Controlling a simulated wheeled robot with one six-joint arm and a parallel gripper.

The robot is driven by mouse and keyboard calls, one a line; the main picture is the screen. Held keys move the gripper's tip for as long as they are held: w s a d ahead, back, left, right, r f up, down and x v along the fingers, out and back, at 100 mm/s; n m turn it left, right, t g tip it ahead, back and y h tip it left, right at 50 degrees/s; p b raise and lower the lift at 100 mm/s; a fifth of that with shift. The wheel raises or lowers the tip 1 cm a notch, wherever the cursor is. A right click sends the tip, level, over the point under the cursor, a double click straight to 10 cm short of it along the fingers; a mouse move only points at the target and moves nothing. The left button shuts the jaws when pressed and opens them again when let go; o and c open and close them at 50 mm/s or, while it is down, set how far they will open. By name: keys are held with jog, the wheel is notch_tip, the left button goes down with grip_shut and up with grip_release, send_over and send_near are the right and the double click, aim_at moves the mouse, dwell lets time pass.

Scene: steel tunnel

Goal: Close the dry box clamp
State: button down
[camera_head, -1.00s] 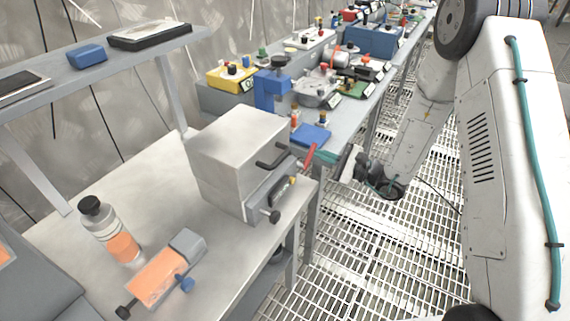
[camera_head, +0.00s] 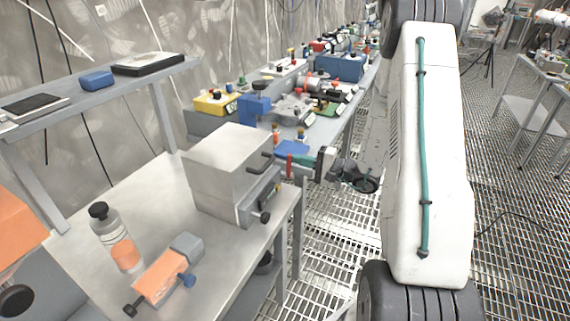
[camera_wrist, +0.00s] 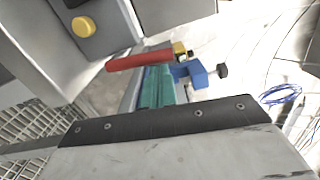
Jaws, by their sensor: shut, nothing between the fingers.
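The dry box (camera_head: 222,165) is a grey metal box on the near bench, with dark handles on its front. The red clamp lever (camera_head: 290,167) stands out at its front right. In the wrist view the red lever (camera_wrist: 140,60) lies across the picture beside the grey box wall (camera_wrist: 60,62). My gripper (camera_head: 300,160) is at the lever, with teal fingers shut and no object between them. In the wrist view my gripper (camera_wrist: 156,88) is just below the lever; whether they touch is unclear. The clamp's catch is hidden.
A bottle (camera_head: 112,240) and an orange-and-grey device (camera_head: 165,275) stand on the bench left of the box. A blue device (camera_head: 254,108) and other instruments crowd the bench behind. Open grated floor (camera_head: 325,250) lies right of the bench.

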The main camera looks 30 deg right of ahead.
jog(key=shift+a+r, duration=0.1)
jog(key=shift+a, duration=0.1)
dwell(0.5)
jog(key=s+d, duration=0.7)
jog(key=d, duration=0.2)
jog(key=shift+d, duration=0.25)
